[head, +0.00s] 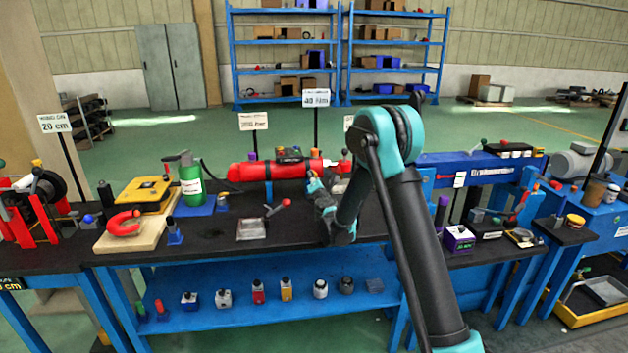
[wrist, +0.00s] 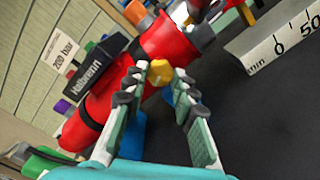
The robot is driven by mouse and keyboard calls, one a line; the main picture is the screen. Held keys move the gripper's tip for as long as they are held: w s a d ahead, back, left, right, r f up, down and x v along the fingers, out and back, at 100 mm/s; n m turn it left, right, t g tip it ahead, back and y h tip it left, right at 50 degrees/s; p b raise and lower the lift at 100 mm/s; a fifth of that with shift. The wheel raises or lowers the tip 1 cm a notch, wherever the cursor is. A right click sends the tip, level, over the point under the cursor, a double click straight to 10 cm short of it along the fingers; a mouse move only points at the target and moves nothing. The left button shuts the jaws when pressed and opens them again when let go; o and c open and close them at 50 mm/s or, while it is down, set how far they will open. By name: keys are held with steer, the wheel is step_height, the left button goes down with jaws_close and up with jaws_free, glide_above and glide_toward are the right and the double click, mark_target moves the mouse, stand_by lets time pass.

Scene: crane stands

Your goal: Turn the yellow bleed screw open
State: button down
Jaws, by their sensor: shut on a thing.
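The yellow bleed screw (wrist: 158,75) shows as a small yellow knob in the wrist view, next to the red cylinder (wrist: 160,42). My gripper (wrist: 163,73) has a fingertip on each side of the screw and is shut on it, with a gap between the fingers further back. In the head view my gripper (head: 314,184) is at the front of the red cylinder (head: 250,172), right of its middle. The screw is hidden there behind my gripper.
A black "Hallbereuf" label plate (wrist: 97,68) sits beside the cylinder. A white scale (wrist: 280,45) lies at the upper right of the wrist view.

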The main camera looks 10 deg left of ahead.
stand_by(0.4)
steer(key=c, duration=1.2)
jaws_free()
steer(key=v, duration=1.2)
